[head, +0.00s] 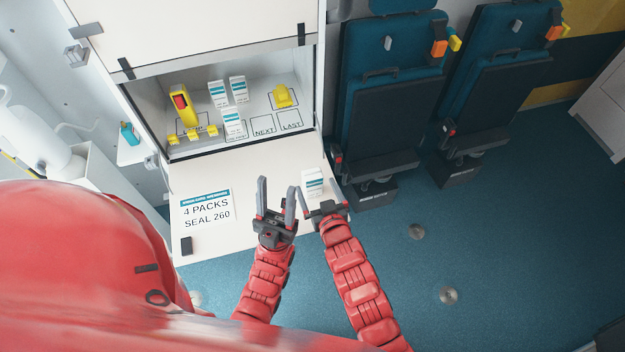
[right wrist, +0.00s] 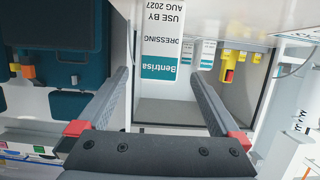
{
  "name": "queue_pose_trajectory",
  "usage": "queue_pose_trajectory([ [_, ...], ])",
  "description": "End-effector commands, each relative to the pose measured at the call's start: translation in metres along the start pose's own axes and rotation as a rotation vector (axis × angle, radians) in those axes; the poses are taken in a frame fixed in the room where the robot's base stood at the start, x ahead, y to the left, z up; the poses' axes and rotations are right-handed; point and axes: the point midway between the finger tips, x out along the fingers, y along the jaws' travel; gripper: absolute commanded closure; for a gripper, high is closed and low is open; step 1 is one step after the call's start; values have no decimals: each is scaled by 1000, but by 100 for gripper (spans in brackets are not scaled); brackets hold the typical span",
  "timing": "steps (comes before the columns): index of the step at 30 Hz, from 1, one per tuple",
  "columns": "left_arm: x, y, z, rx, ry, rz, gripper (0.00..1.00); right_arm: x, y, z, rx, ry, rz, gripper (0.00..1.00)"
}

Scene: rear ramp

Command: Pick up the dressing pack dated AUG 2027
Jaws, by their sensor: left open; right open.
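The dressing pack (head: 313,182) is a white box with a teal band, upright on the fold-down flap at its right side. In the right wrist view the pack (right wrist: 163,40) appears upside down and reads "Bentrisa DRESSING USE BY AUG 2027". My right gripper (head: 322,196) is open at the pack, one finger to each side; in the wrist view gaps show between the pack and both fingers. My left gripper (head: 276,188) is open and empty over the flap, left of the pack.
The open cabinet holds similar packs (head: 217,93) (head: 238,89) (head: 233,122), dates unreadable, a yellow device (head: 183,105) and yellow clips. Marked squares "NEXT" and "LAST" are empty. A sign (head: 206,210) lies on the flap (head: 245,178). Folded seats (head: 390,100) stand at right.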

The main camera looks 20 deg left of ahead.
Motion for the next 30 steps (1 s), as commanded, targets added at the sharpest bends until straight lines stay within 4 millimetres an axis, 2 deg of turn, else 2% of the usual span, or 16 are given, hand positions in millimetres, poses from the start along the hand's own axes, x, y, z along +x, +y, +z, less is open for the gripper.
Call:
queue_pose_trajectory([
  [8, 9, 0, -2, 0, 0, 0, 50, 14, 1, -1, -1, -1, 1, 0],
  [14, 22, -1, -4, 0, 0, 0, 50, 36, 2, 3, -1, -1, 1, 0],
  [19, 26, -1, -4, 0, 0, 0, 50, 52, 2, 6, 0, -2, 1, 0],
  [29, 26, -1, -4, 0, 0, 0, 50, 57, 2, 6, -1, 1, -1, 0],
  [30, 26, -1, -4, 0, 0, 0, 50, 56, 2, 6, -1, 1, -1, 4],
])
